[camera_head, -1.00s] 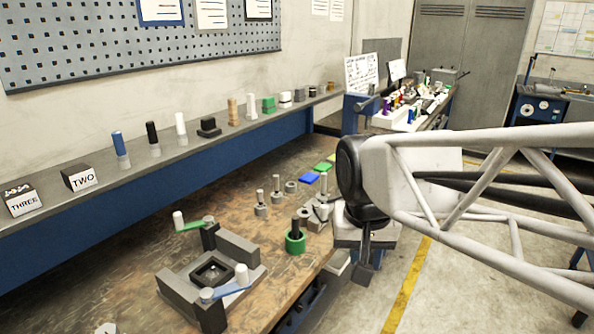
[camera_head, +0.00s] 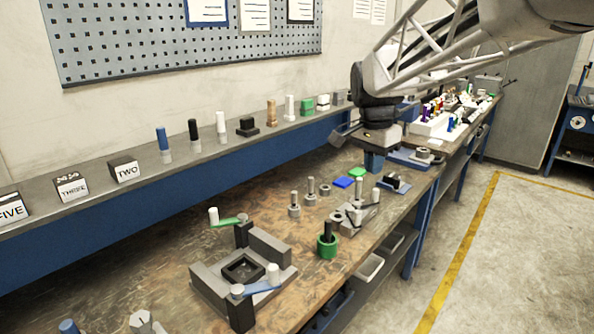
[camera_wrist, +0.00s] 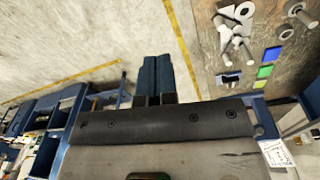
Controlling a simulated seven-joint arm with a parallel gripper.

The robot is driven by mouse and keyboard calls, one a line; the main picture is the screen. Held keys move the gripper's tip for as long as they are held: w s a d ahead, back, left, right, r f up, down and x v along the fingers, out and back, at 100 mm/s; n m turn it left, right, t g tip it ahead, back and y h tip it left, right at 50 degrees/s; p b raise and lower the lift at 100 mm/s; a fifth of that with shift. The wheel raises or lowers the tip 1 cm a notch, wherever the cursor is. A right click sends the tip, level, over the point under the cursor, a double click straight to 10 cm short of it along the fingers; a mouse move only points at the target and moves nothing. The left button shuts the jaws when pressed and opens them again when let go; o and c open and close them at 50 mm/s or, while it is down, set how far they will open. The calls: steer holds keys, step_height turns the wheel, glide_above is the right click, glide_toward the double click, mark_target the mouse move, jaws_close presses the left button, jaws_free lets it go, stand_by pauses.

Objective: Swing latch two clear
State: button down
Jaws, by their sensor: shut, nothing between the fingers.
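A grey fixture (camera_head: 207,286) with a dark square recess sits on the near bench. It bears a green latch arm (camera_head: 229,222) with a white knob at its far left corner. A blue latch arm (camera_head: 262,287) with a white knob is at its near right corner. No number shows on either latch, so I cannot tell which is two. My gripper (camera_head: 374,163) is over the far part of the bench, well away from both latches. In the wrist view my gripper (camera_wrist: 155,58) has its dark fingers together, with nothing between them. The fixture is not in the wrist view.
A green collar with a black post (camera_head: 327,246) stands right of the fixture. Several metal posts and a blue pad (camera_head: 343,183) lie farther back. A shelf carries blocks marked TWO (camera_head: 126,171), THREE (camera_head: 72,188) and FIVE (camera_head: 11,211). Open floor lies right of the bench.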

steer(key=w+d+f+m+g, duration=0.1)
steer(key=w+d+m, duration=0.15)
steer(key=w, duration=0.55)
steer(key=w+d+f+m, duration=0.1)
steer(key=w+m, duration=0.3)
steer(key=w, duration=0.5)
steer(key=w+d+f+m+g, duration=0.1)
steer(key=w+f+m, duration=0.15)
steer(key=w, duration=0.55)
steer(key=w+d+f+m+g, duration=0.1)
steer(key=w+d+f+m, duration=0.1)
steer(key=w+f+m, duration=0.3)
steer(key=w+d+f+m+g+h, duration=0.1)
steer(key=w+d+f+m, duration=0.2)
steer(key=w, duration=1.1)
step_height(320, 180, down, 4)
steer(key=shift+w+r+m, duration=0.15)
steer(key=shift+m, duration=0.75)
steer(key=s+d+f, duration=0.3)
steer(key=s+f, duration=0.3)
steer(key=f, duration=0.3)
steer(key=shift+s+d+f, duration=0.15)
steer(key=shift+s+d, duration=0.2)
steer(key=shift+s, duration=0.05)
